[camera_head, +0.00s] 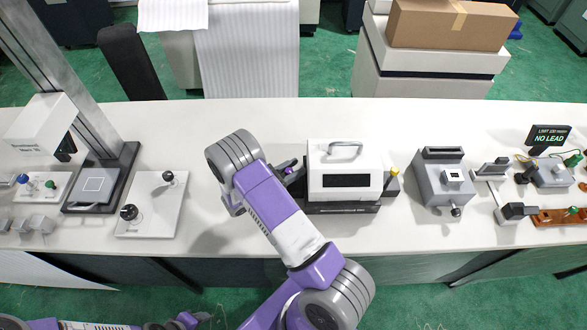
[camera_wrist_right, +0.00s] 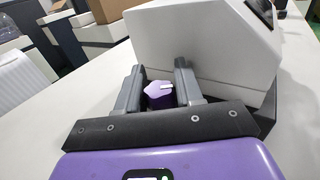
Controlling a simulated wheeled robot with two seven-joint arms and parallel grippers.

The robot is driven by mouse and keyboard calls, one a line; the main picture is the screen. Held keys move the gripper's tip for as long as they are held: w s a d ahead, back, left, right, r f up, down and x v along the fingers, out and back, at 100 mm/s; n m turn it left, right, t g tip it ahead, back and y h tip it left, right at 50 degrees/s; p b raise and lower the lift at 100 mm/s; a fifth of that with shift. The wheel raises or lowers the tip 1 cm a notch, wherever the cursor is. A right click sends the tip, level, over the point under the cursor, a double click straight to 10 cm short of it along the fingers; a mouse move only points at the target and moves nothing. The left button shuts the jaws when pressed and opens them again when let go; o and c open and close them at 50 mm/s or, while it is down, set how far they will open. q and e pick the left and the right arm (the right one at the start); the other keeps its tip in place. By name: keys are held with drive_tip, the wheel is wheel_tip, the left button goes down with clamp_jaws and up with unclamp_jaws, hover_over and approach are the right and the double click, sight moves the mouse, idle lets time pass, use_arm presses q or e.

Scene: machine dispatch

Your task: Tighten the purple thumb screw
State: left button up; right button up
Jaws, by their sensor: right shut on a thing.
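The purple thumb screw (camera_wrist_right: 159,95) is on the left side of a white boxy machine (camera_head: 343,168) with a grey top handle and a dark front window. A white mark shows on the screw's lobed head. In the head view only a small purple bit of the screw (camera_head: 289,169) shows. My right gripper (camera_head: 287,174) reaches the machine's left side. In the right wrist view my right gripper (camera_wrist_right: 159,82) has one grey finger on each side of the screw and is shut on it.
A yellow-topped knob (camera_head: 394,173) stands at the machine's right. A grey fixture (camera_head: 443,180) is farther right, with a "NO LEAD" display (camera_head: 549,136) beyond. A white plate with two black knobs (camera_head: 153,216) lies left of my arm. The table behind my wrist is clear.

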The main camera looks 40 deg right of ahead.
drive_tip(key=shift+g, duration=0.3)
drive_tip(key=m+g+y+b, duration=0.1)
drive_tip(key=g, duration=0.1)
drive_tip(key=m+g, duration=0.2)
drive_tip(key=m+g+y+b, duration=0.1)
drive_tip(key=shift+s+a+f+m+g+y+b, duration=0.1)
drive_tip(key=shift+s+f+m+g+y+b, duration=0.05)
drive_tip(key=shift+s+m+g+y+b, duration=0.2)
drive_tip(key=m+g+y+b, duration=0.1)
drive_tip(key=g+y, duration=0.1)
drive_tip(key=m+g+y+b, duration=0.1)
drive_tip(key=m+g, duration=0.1)
drive_tip(key=shift+s+a+m+g+y, duration=0.15)
drive_tip(key=shift+a+m+g+y, duration=0.1)
drive_tip(key=shift+y, duration=0.1)
drive_tip(key=m+g+y, duration=0.1)
drive_tip(key=m+y, duration=0.1)
drive_tip(key=shift+a+g+y, duration=0.1)
drive_tip(key=shift+g+y, duration=0.2)
drive_tip(key=shift+g, duration=0.1)
drive_tip(key=shift+s+a+r+m+g+y+p, duration=0.1)
drive_tip(key=shift+m+g+y+p, duration=0.2)
drive_tip(key=shift+m+y+p, duration=0.35)
drive_tip(key=shift+s+a+r+m+g+y+p, duration=0.1)
drive_tip(key=shift+m+g+y+p, duration=0.2)
drive_tip(key=shift+y, duration=0.55)
drive_tip(key=shift+m+y, duration=0.25)
drive_tip(key=shift+y, duration=0.05)
drive_tip(key=o, duration=0.7)
